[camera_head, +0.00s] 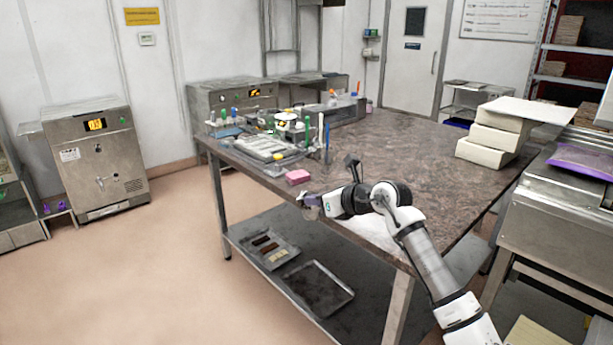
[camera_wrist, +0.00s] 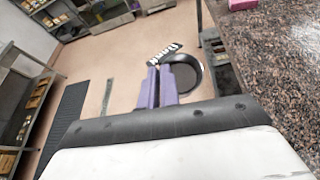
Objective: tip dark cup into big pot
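My gripper (camera_head: 308,203) is at the near left edge of the stone-topped table (camera_head: 420,140). In the wrist view its two purple fingers (camera_wrist: 158,72) are close together. They are at the left side of the dark cup (camera_wrist: 197,88), a round black ring seen through its opening, and appear to pinch its side. In the head view the cup is too small or hidden to make out. I cannot identify the big pot in either view.
A pink block (camera_head: 298,176) lies on the table near my gripper. Beyond it are a grey tray of tools (camera_head: 262,147) and several upright coloured items. White boxes (camera_head: 490,142) are stacked at the right. Trays (camera_head: 318,290) lie on the lower shelf.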

